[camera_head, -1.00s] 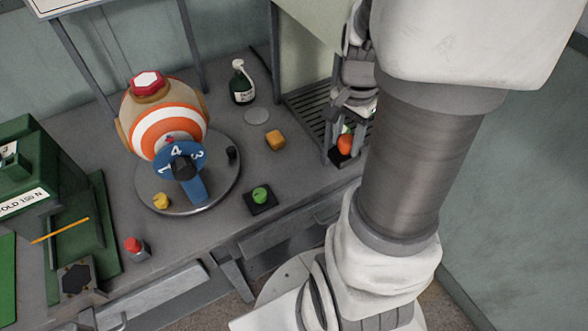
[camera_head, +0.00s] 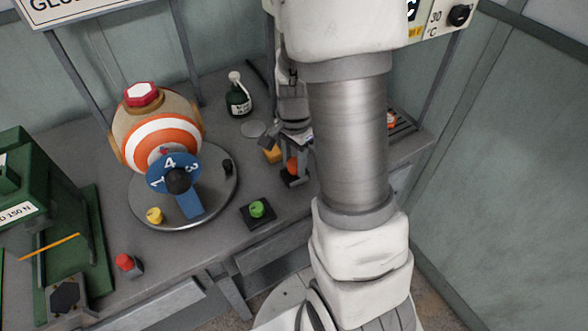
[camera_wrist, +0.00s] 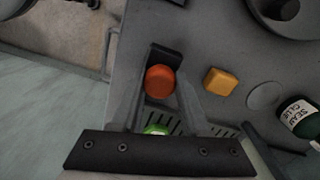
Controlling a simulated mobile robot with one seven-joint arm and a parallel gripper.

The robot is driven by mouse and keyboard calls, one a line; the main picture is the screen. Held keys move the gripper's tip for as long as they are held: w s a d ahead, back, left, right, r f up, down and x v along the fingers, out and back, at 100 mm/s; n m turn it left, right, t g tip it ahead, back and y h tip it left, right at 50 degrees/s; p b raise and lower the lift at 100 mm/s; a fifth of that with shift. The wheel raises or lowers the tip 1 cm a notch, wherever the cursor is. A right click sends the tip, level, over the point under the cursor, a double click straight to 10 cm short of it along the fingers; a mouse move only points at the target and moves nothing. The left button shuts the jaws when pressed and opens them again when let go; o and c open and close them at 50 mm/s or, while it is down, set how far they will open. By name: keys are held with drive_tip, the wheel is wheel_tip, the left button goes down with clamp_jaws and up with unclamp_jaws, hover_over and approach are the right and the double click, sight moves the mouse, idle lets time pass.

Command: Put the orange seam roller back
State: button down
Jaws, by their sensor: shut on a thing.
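The orange seam roller, a round orange-red piece (camera_head: 292,167) with a dark part by it, is between the jaws of my gripper (camera_head: 289,158) over the bench. In the wrist view the orange piece (camera_wrist: 160,80) shows between the two fingers (camera_wrist: 165,88), with a black part beyond it and a green part near the palm. My gripper is shut on it. The forearm hides part of the gripper in the head view. Whether the roller touches the bench cannot be told.
A yellow-orange block (camera_head: 271,154) is close beside the gripper. A green bottle (camera_head: 239,97) and a grey disc (camera_head: 253,129) are behind it. A grate (camera_head: 402,124) is partly hidden right.

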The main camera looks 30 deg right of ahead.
sight(294, 171)
drive_tip(key=shift+f, duration=1.35)
drive_tip(key=shift+f+b, duration=0.15)
drive_tip(key=shift+b, duration=0.15)
drive_tip(key=shift+c, duration=2)
unclamp_jaws()
